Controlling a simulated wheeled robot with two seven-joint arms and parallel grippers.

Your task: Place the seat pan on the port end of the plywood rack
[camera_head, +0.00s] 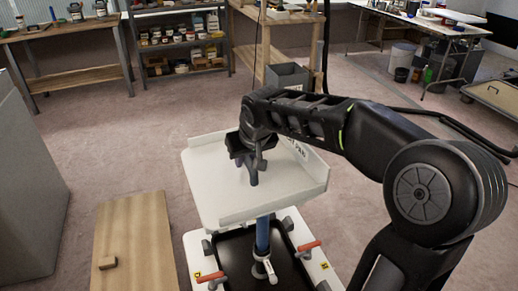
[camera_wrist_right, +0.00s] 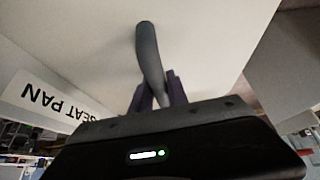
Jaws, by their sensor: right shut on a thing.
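The seat pan (camera_head: 212,185) is a white panel with raised edges and a handle (camera_head: 254,179) on its face. My right gripper (camera_head: 252,160) is over the pan and shut on that handle. In the right wrist view, purple-grey fingers (camera_wrist_right: 160,95) close around the base of the curved grey handle (camera_wrist_right: 148,50), and a "SEAT PAN" label (camera_wrist_right: 55,98) shows on the pan. The pan is above a blue post (camera_head: 262,236); whether they touch is hidden. My left gripper is not in view.
A white base plate (camera_head: 195,245) with a black tray (camera_head: 236,262) and red-handled clamps (camera_head: 210,277) surrounds the post. A grey cabinet (camera_head: 25,190) stands at far left. Benches and a loaded shelf (camera_head: 180,45) line the back. Floor between them is clear.

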